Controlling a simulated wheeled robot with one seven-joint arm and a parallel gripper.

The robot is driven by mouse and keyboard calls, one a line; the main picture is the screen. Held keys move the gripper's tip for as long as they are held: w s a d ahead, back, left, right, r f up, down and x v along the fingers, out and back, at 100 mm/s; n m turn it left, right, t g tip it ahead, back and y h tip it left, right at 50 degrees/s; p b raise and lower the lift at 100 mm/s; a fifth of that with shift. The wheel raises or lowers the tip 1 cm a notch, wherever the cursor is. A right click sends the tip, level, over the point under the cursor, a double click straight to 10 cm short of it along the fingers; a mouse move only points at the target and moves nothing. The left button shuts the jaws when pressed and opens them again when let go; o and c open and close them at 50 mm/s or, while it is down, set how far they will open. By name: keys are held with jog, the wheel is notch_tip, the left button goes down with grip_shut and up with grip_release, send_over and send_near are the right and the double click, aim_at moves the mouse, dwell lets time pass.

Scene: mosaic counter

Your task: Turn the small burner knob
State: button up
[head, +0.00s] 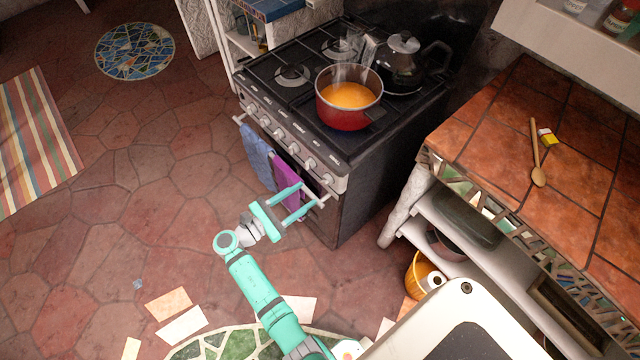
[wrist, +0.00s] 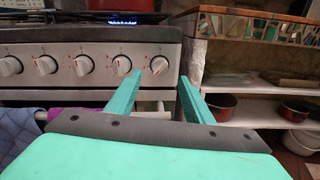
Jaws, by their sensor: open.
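The stove (head: 385,155) has a row of white round knobs along its front panel. The rightmost knob (head: 328,179) also shows in the wrist view (wrist: 159,66), with its neighbour (wrist: 121,65) to the left. I cannot tell from the pictures which knob serves the small burner. My gripper (head: 308,194) is open and empty in front of the right end of the panel. In the wrist view its fingertips (wrist: 159,78) spread to either side of and slightly below the rightmost knob, apparently short of it.
A red pot (head: 345,115) of orange soup steams on the stove, with a blue flame (wrist: 122,22) below; a dark kettle (head: 402,65) stands behind. Blue (head: 257,155) and purple (head: 287,180) towels hang on the oven rail. A tiled counter (head: 500,130) stands to the right.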

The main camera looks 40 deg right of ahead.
aim_at(323, 183)
jog(key=d, duration=0.7)
jog(key=shift+d, duration=0.35)
jog(key=c, duration=1)
